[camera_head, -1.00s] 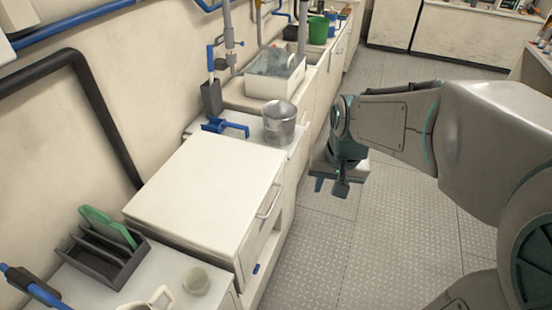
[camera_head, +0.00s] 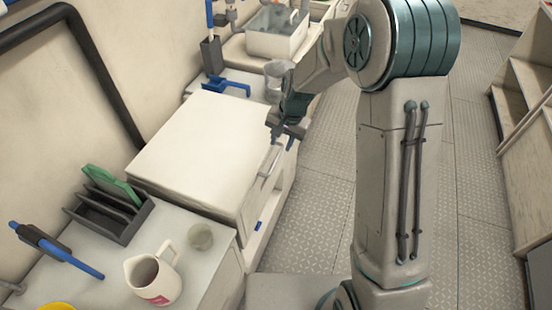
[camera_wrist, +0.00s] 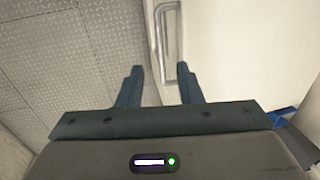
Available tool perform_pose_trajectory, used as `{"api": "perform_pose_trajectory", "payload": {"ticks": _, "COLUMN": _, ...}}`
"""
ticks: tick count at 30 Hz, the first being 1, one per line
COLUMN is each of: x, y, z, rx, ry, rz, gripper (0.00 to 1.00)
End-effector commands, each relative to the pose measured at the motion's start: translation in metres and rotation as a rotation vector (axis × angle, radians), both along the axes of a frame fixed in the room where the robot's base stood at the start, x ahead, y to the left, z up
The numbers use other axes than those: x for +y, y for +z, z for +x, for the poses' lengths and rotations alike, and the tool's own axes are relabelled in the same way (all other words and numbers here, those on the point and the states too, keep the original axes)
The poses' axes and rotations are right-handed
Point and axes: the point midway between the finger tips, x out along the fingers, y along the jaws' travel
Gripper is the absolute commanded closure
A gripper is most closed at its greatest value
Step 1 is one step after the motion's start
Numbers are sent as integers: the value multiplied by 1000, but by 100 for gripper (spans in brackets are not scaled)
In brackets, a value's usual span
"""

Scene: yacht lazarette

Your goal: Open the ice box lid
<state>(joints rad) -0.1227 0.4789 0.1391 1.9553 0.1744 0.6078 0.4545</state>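The ice box is a white box with a flat lid (camera_head: 200,150), which lies level and closed in the head view. A metal bar handle (camera_head: 270,162) is on its front right side. The handle also shows in the wrist view (camera_wrist: 168,45), with the white lid (camera_wrist: 240,50) to its right. My gripper (camera_head: 284,132) is at the far end of the handle in the head view. In the wrist view my gripper (camera_wrist: 158,72) has its two fingers apart with nothing between them. The handle lies just beyond the fingertips, and I cannot tell whether they touch it.
A metal pot (camera_head: 277,75) and a blue clamp-like tool (camera_head: 225,86) stand on the counter behind the box. The floor (camera_head: 310,210) beside the box is clear.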

Motion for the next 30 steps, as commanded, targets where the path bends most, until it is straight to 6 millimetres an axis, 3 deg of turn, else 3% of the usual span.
{"api": "perform_pose_trajectory", "payload": {"ticks": 6, "x": 9, "y": -45, "z": 1, "rx": 6, "ry": 2, "rz": -1, "gripper": 67}}
{"api": "perform_pose_trajectory", "payload": {"ticks": 15, "x": 16, "y": -85, "z": 5, "rx": 2, "ry": 2, "rz": 0, "gripper": 67}}
{"api": "perform_pose_trajectory", "payload": {"ticks": 29, "x": 18, "y": -95, "z": 6, "rx": 0, "ry": 2, "rz": 0, "gripper": 67}}
{"api": "perform_pose_trajectory", "payload": {"ticks": 30, "x": 18, "y": -95, "z": 6, "rx": 0, "ry": 2, "rz": 0, "gripper": 79}}
